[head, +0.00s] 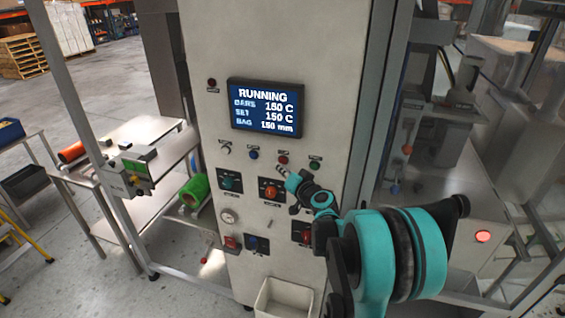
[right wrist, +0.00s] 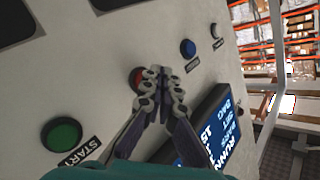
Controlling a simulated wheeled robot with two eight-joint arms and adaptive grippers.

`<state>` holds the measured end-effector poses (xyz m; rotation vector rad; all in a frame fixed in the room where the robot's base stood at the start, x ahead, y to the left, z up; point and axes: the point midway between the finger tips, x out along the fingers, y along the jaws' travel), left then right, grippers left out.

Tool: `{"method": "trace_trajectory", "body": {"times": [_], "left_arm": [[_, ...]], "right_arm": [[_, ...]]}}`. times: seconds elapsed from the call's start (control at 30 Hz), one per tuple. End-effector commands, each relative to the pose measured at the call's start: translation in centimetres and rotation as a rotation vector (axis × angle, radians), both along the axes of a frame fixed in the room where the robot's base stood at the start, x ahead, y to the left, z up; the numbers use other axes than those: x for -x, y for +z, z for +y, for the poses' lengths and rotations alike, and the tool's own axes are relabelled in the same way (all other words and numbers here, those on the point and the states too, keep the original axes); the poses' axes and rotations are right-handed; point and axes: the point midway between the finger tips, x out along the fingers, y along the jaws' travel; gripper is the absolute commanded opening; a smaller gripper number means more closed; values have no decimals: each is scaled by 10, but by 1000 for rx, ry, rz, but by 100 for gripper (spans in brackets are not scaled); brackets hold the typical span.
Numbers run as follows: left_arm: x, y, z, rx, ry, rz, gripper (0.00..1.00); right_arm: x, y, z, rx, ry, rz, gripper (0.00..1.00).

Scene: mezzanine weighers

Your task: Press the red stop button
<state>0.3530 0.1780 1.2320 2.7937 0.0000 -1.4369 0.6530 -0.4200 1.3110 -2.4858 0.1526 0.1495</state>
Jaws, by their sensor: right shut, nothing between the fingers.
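The red stop button (head: 283,159) is in a row of small buttons under the display on the grey control panel (head: 215,60). My right gripper (head: 283,171) is shut and empty, its fingertips just below this button in the head view. In the right wrist view the red button (right wrist: 135,76) is partly hidden behind the fingertips (right wrist: 160,72). I cannot tell whether they touch it. Its label is hidden in the right wrist view. My left gripper is not in view.
A green START button (right wrist: 62,135) and a blue button (right wrist: 187,47) flank the red one. The display (head: 264,108) reads RUNNING. Larger switches (head: 229,181) sit lower on the panel, above a white bin (head: 284,298).

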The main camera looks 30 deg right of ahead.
Motion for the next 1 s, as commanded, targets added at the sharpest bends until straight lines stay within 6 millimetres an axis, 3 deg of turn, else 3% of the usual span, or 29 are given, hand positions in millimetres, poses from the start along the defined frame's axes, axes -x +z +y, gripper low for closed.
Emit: {"method": "trace_trajectory", "body": {"times": [1.0], "left_arm": [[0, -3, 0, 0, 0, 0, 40]], "right_arm": [[-5, 0, -7, 0, 0, 0, 0]]}}
